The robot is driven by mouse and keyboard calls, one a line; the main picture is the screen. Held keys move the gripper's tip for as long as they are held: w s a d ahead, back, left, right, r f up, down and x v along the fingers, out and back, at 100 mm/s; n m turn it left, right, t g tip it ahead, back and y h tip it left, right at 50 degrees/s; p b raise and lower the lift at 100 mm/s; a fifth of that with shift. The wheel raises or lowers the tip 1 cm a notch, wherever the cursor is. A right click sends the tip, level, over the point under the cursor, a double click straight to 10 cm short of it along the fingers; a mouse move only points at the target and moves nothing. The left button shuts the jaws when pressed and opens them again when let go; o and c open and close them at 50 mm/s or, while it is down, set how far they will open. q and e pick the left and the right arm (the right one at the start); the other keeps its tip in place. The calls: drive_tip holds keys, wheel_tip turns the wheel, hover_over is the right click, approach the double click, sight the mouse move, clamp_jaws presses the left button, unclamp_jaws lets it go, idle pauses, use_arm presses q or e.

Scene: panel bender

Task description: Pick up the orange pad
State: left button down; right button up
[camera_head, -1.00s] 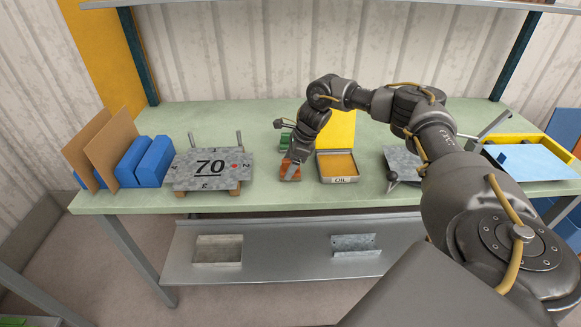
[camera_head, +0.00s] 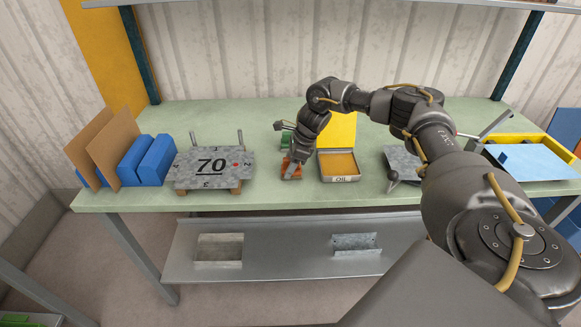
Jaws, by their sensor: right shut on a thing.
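The orange pad (camera_head: 290,173) is on the green table near its front edge, between the metal plate marked 70 and the oil tray. My right gripper (camera_head: 292,168) reaches down onto the pad from above and is shut on it. The fingers are small and partly cover the pad. I cannot tell whether the pad is clear of the table. My left gripper is not in view.
The oil tray (camera_head: 338,176) with its raised yellow lid stands just right of the pad. The plate marked 70 (camera_head: 212,181) lies to the left on wooden supports. A green pad (camera_head: 286,141) sits behind. Blue blocks (camera_head: 146,160) and brown boards stand at the far left.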

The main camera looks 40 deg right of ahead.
drive_tip(key=shift+r+b, duration=0.45)
drive_tip(key=shift+r, duration=0.15)
drive_tip(key=shift+w+r+b, duration=0.1)
drive_tip(key=shift+r+b, duration=0.45)
drive_tip(key=shift+r, duration=0.15)
drive_tip(key=s+d+r, duration=0.3)
drive_tip(key=s+r, duration=0.7)
drive_tip(key=s, duration=0.3)
drive_tip(key=shift+s+d+r, duration=0.15)
drive_tip(key=shift+s+d, duration=0.1)
drive_tip(key=shift+s, duration=0.15)
